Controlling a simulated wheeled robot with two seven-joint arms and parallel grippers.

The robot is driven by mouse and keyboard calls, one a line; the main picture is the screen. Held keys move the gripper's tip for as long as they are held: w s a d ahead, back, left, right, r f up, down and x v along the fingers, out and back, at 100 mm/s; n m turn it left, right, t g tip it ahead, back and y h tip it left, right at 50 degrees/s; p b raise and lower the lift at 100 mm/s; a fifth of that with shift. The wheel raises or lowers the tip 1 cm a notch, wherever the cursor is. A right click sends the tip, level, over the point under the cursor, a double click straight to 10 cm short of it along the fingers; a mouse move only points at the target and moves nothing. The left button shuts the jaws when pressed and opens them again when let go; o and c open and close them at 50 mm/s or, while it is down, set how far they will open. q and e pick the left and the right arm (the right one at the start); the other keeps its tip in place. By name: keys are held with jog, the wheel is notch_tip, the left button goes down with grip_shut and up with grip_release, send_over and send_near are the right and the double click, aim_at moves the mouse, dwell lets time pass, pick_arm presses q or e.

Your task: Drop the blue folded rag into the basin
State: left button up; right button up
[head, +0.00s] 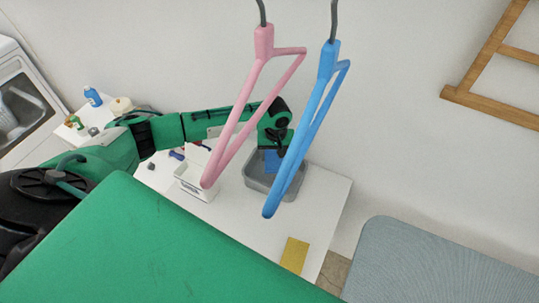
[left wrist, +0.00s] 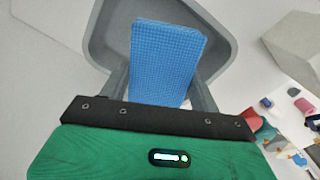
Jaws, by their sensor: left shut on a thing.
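The blue folded rag (left wrist: 166,60) is held between the two grey fingers of my left gripper (left wrist: 163,88) in the left wrist view. In the head view my left gripper (head: 272,148) reaches over the grey basin (head: 254,178), with a bit of the rag showing below it. The basin's wall (left wrist: 97,42) shows around the rag in the left wrist view, so the rag hangs over or inside the basin opening. I cannot tell whether it touches the bottom. A blue hanger partly covers the basin in the head view. My right gripper is not in view.
A pink hanger (head: 240,110) and a blue hanger (head: 310,125) hang in front of the head view. A white box (head: 190,184) stands left of the basin on the white table (head: 325,200). A yellow cloth (head: 294,254) lies near the front.

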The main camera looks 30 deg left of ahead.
pick_arm(q)
jog(key=shift+f, duration=0.1)
jog(key=shift+f+b, duration=0.15)
jog(key=shift+b, duration=0.15)
notch_tip(320, 180, down, 3)
jog(key=b, duration=0.4)
jog(key=shift+f, duration=0.7)
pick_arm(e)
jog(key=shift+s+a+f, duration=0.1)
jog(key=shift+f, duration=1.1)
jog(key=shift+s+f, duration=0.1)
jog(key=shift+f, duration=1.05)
pick_arm(q)
jog(key=o, duration=0.9)
jog(key=shift+o, duration=0.2)
